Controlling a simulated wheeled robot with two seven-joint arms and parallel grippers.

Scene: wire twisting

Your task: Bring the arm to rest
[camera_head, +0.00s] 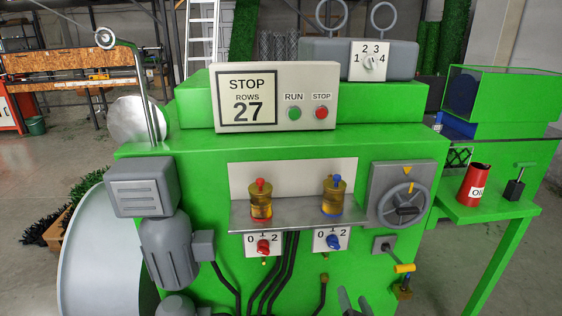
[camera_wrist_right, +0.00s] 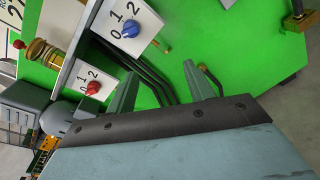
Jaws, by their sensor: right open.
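My right gripper (camera_head: 354,299) shows only as fingertips at the bottom edge of the head view, in front of the green machine (camera_head: 300,152), below the blue knob (camera_head: 333,241) and handwheel (camera_head: 404,204). In the right wrist view its two fingers (camera_wrist_right: 161,72) are spread apart with nothing between them. The green machine front and dark cables lie beyond them. The blue knob (camera_wrist_right: 131,28) and the red knob (camera_wrist_right: 93,88) are beyond the fingers, apart from them. My left gripper is in neither view.
A yellow-handled crank (camera_head: 404,268) sticks out right of my gripper. A shelf with two oilers (camera_head: 261,204) juts out above the knobs. A control box (camera_head: 273,97) reads STOP, ROWS 27. A red oil can (camera_head: 474,184) stands on a green side table (camera_head: 490,212).

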